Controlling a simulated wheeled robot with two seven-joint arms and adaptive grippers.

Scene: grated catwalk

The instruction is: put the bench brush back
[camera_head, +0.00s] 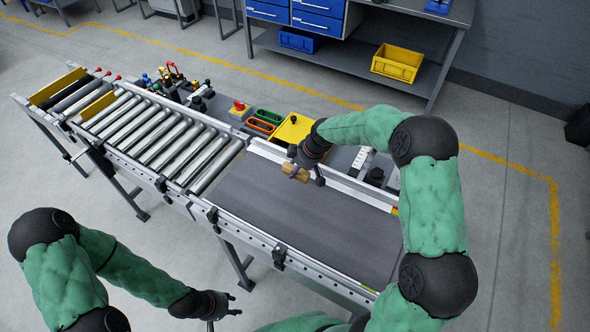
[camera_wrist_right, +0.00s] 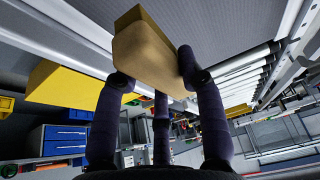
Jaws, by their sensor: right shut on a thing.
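My right gripper (camera_head: 306,174) is over the dark belt, near its far rail. It is shut on a tan wooden block-shaped piece, which I take to be the bench brush (camera_head: 295,172). In the right wrist view the bench brush (camera_wrist_right: 150,52) sits between the dark fingers (camera_wrist_right: 158,85), tilted, with a plain smooth face showing. No bristles can be made out. Whether it touches the belt is unclear. My left gripper (camera_head: 232,304) is empty, its fingers apart, in front of the conveyor's near side.
The belt (camera_head: 300,225) is otherwise clear; rollers (camera_head: 165,135) continue to the left. A shelf with a yellow bin (camera_head: 397,63) stands behind.

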